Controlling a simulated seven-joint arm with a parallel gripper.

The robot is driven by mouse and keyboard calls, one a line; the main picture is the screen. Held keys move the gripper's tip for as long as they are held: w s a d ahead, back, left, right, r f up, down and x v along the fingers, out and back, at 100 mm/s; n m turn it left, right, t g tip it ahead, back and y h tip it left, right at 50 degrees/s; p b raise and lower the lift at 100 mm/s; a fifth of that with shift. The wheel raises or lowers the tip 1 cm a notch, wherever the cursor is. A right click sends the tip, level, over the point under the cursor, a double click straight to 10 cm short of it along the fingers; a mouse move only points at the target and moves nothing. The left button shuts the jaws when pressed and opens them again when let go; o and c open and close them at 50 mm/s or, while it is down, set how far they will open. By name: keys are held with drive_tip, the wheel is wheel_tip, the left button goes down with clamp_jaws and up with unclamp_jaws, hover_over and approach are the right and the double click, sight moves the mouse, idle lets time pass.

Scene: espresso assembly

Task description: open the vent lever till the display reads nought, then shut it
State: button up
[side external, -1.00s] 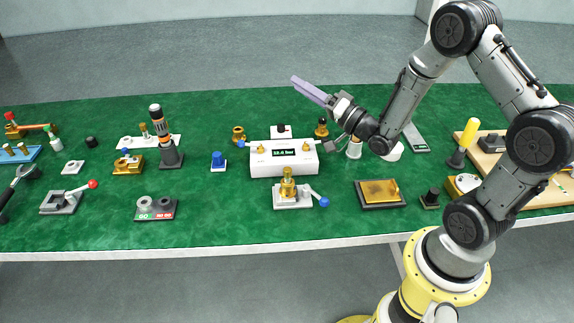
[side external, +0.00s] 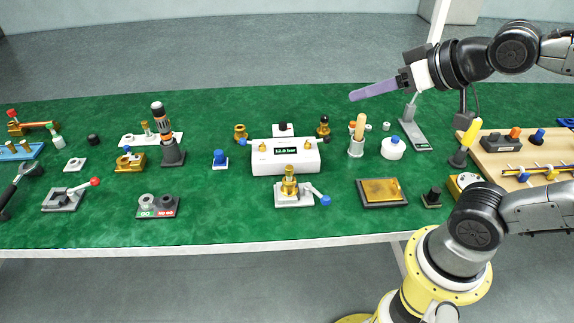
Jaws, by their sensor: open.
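The white box (side external: 285,166) stands mid-table, and its dark display (side external: 287,150) appears to read 12.8 bar. Small brass fittings sit on its top, and a thin lever with a blue tip (side external: 241,143) sticks out at its left end. In front of it, a brass valve on a grey base (side external: 290,190) has a lever with a blue knob (side external: 325,201) pointing right and slightly down. I cannot tell for sure which lever is the vent lever. My gripper (side external: 353,96) is open and empty, seen nearly edge-on, high above the table's back right and apart from both levers.
A wooden-handled item in a holder (side external: 357,135), a white lidded pot (side external: 392,148) and a brown-topped tray (side external: 382,191) stand to the right. Green table shows clear along the front.

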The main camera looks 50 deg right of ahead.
drive_tip(key=shift+o, duration=0.7)
drive_tip(key=s+f+n+g, duration=0.2)
drive_tip(key=s+f+g, duration=0.2)
drive_tip(key=s+f, duration=0.2)
drive_tip(key=shift+s+a+f+g, duration=0.3)
drive_tip(key=shift+s+g, duration=0.1)
drive_tip(key=shift+s, duration=0.5)
drive_tip(key=shift+o, duration=0.8)
drive_tip(key=shift+s+f, duration=0.1)
drive_tip(key=shift+s, duration=0.05)
drive_tip(key=w+d+r+n, duration=0.2)
drive_tip(key=w+r+n, duration=0.1)
drive_tip(key=w+r, duration=0.25)
drive_tip(key=n+g+h, duration=0.2)
drive_tip(key=g, duration=0.3)
hover_over(327, 137)
drive_tip(key=s+a, duration=0.1)
drive_tip(key=a, duration=0.1)
drive_tip(key=s+a+f+x, duration=0.1)
drive_tip(key=a+x, duration=0.2)
drive_tip(key=x, duration=2.4)
drive_tip(key=shift+a, duration=0.25)
